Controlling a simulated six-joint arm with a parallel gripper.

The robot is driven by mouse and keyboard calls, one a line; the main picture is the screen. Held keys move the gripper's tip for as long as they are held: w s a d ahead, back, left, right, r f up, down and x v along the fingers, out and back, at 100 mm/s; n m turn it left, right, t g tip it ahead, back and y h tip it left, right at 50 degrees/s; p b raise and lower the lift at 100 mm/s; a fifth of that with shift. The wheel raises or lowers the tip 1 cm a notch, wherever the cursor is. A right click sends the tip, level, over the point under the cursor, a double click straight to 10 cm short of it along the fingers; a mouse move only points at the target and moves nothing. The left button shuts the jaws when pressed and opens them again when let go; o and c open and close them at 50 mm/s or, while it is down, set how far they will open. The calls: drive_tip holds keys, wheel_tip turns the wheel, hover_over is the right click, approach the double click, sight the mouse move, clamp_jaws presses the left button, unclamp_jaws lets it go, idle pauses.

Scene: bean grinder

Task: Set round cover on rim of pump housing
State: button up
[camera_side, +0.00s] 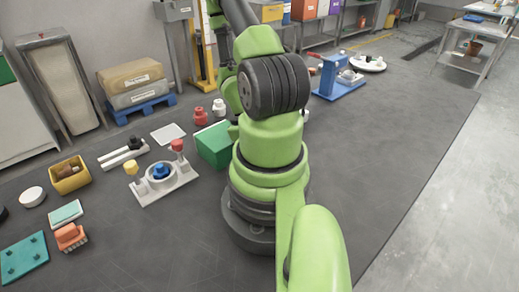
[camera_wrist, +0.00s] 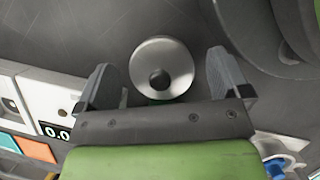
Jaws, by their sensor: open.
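My gripper (camera_wrist: 160,60) is open in the wrist view, one finger on each side of a round metallic disc with a dark centre knob (camera_wrist: 179,56), which looks like the round cover. Both fingers appear apart from it; the height gap cannot be told. In the side view my gripper is out of sight behind my arm. What looks like the pump housing (camera_side: 146,190) is a pale plate with a raised ring around a blue centre, on the floor mat left of my base. A blue part in a white piece (camera_wrist: 275,167) shows at the wrist view's lower right; it may be the same housing.
A red-topped post (camera_side: 177,147) stands at the housing's edge, with a green box (camera_side: 213,146) to its right. A yellow bin (camera_side: 70,174) and a white disc (camera_side: 33,196) lie further left. A white device with a digital display (camera_wrist: 52,130) is left of my gripper.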

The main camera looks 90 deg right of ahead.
drive_tip(key=shift+r, duration=0.1)
drive_tip(key=shift+v, duration=3.8)
drive_tip(key=w+a+r+t+h, duration=0.2)
drive_tip(key=w+r+t+h, duration=0.1)
drive_tip(key=w+r, duration=0.45)
drive_tip(key=w+a+r+t, duration=0.4)
drive_tip(key=a+r+t, duration=0.1)
drive_tip(key=a+r, duration=0.5)
drive_tip(key=shift+a+r+t+y, duration=0.3)
drive_tip(key=shift+a+r+t, duration=0.1)
drive_tip(key=shift+r, duration=0.15)
drive_tip(key=a+r, duration=0.1)
drive_tip(key=s+a+r+t+y, duration=0.1)
drive_tip(key=a, duration=0.1)
drive_tip(key=a+r+t+y, duration=0.1)
drive_tip(key=a, duration=0.1)
drive_tip(key=shift+s+a+r, duration=0.2)
drive_tip(key=shift+s+r, duration=0.15)
drive_tip(key=shift+c, duration=0.3)
drive_tip(key=shift+s+a+r+n+t+y, duration=0.2)
drive_tip(key=shift+a+n+t+y, duration=0.1)
drive_tip(key=shift+a, duration=0.05)
drive_tip(key=shift+c, duration=1)
